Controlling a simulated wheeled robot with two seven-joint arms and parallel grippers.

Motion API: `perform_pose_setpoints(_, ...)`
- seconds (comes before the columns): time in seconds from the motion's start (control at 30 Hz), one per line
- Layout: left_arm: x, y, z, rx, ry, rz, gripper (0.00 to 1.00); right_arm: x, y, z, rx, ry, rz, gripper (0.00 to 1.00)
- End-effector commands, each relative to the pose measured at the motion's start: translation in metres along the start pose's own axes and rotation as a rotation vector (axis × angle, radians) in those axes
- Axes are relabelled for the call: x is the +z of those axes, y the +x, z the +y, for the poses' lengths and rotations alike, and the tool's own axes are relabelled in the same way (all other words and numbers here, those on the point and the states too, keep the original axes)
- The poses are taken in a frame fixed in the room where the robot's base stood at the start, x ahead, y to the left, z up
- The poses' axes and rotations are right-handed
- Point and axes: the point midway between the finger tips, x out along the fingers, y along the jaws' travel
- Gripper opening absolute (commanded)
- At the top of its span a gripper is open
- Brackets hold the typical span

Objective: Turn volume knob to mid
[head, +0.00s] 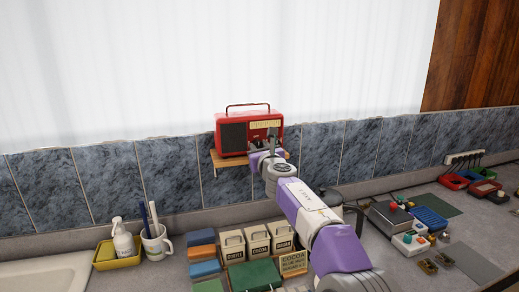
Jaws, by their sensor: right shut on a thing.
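A red radio (230,118) with a dark speaker grille, a pale dial and a carry handle stands on a small wooden shelf (230,161) against the tiled wall. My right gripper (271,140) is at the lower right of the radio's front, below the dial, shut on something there. The volume knob is hidden by the gripper, so its setting cannot be read. My left gripper is not in the view.
A control box (411,241) and coloured trays (453,181) lie to the right. The counter's back strip is mostly clear.

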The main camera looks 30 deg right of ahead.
Motion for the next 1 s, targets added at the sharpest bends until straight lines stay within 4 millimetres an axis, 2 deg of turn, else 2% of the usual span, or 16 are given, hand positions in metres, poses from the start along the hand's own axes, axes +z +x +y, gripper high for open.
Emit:
perform_pose_setpoints(0.27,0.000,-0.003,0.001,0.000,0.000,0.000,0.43,0.001,0.000,0.000,0.002,0.165,0.008,0.01)
perform_pose_setpoints(1.0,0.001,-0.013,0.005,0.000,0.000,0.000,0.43,0.002,0.000,0.000,0.006,0.862,0.045,0.01)
